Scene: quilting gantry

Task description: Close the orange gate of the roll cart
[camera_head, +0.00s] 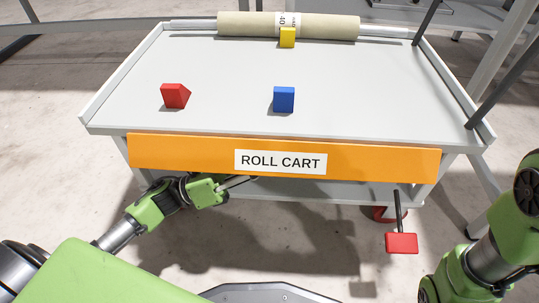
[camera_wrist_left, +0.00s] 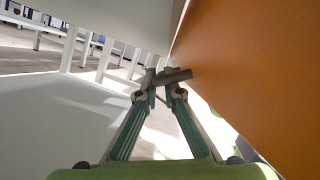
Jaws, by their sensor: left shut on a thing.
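The orange gate (camera_head: 190,155) hangs along the front edge of the roll cart (camera_head: 200,75), below the level of its top, with a "ROLL CART" label on its face. It also fills the right side of the left wrist view (camera_wrist_left: 255,80). My left gripper (camera_head: 242,181) is at the gate's lower edge, left of its middle. In the left wrist view its fingers (camera_wrist_left: 160,90) are shut on a short grey bar (camera_wrist_left: 175,76) beside the gate; whether the bar joins the gate is unclear. My right arm is at the right edge; its gripper is out of view.
On the cart top are a red block (camera_head: 174,95), a blue block (camera_head: 284,99) and a yellow block (camera_head: 287,38). A beige roll (camera_head: 240,25) lies along the back. A red pedal (camera_head: 401,243) hangs on a dark rod below the front right.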

